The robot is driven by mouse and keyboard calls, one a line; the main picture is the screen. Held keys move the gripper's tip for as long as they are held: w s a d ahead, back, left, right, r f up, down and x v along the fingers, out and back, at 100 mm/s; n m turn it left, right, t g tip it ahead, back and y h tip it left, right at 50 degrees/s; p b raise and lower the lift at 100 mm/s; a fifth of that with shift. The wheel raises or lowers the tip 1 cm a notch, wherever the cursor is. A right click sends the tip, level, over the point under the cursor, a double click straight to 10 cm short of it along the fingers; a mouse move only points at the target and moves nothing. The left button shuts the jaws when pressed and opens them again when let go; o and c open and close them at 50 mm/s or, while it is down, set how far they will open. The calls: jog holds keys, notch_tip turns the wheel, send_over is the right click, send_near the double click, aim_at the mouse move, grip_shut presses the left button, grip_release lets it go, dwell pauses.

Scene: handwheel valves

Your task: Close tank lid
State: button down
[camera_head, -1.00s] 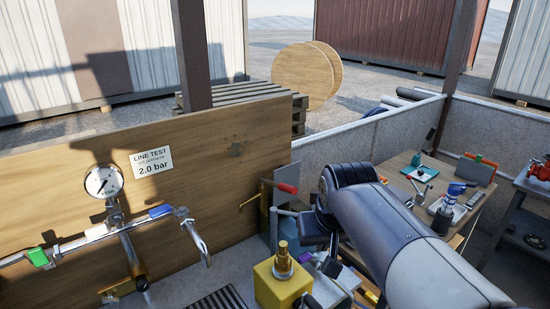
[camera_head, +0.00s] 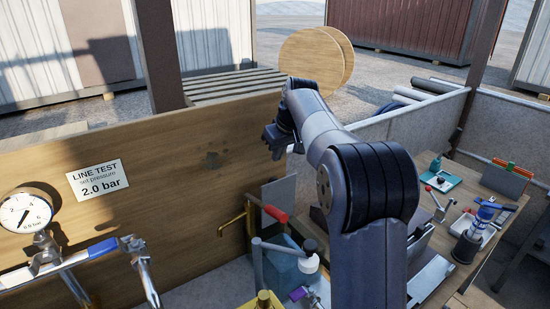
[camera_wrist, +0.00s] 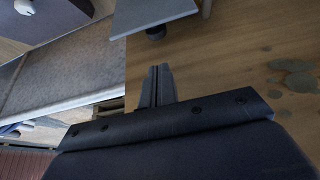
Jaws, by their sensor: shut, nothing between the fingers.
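A grey flat plate (camera_head: 277,198), which looks like the tank lid raised on edge, stands above a blue-grey tank (camera_head: 285,265) by the wooden wall. The wrist view shows a grey plate (camera_wrist: 150,12) with a dark knob under it at the top edge. My gripper (camera_head: 270,138) is up in front of the wooden wall, above and apart from the plate. In the wrist view its fingers (camera_wrist: 157,72) are together, with nothing between them. My arm hides part of the area right of the tank.
A pressure gauge (camera_head: 25,217) and pipes are at left. A workbench (camera_head: 490,180) with tools is at right.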

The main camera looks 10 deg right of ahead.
aim_at(271, 171)
jog(key=p+x, duration=0.1)
jog(key=x, duration=0.7)
jog(key=shift+w+a+f, duration=0.1)
jog(key=shift+f, duration=0.25)
jog(key=shift+b, duration=0.35)
